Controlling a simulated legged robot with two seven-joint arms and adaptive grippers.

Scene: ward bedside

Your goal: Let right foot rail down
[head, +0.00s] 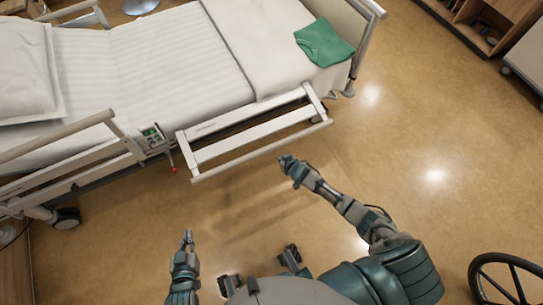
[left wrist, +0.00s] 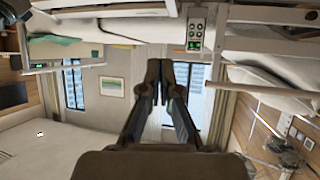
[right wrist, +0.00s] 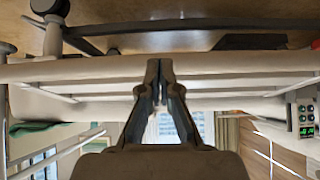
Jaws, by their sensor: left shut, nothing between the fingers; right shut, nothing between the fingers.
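The right foot rail (head: 262,152) is a pale frame of bars on the near side of the bed, by its foot end. It hangs low and outward, its outer bar below the mattress edge. In the right wrist view the rail (right wrist: 230,64) runs across behind the fingertips. My right gripper (head: 286,162) is shut and empty, just off the outer bar in the head view; I cannot tell the exact gap. My left gripper (head: 187,238) is shut and empty over the floor, apart from the bed. It also shows shut in the left wrist view (left wrist: 165,70).
The head rail (head: 62,136) stands raised at left. A control panel (head: 151,138) sits between the rails, with a red-tipped lever (head: 174,169) below it. A green cloth (head: 323,43) lies on the bed's foot. A wheel (head: 505,280) stands lower right. The floor (head: 430,130) is clear at right.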

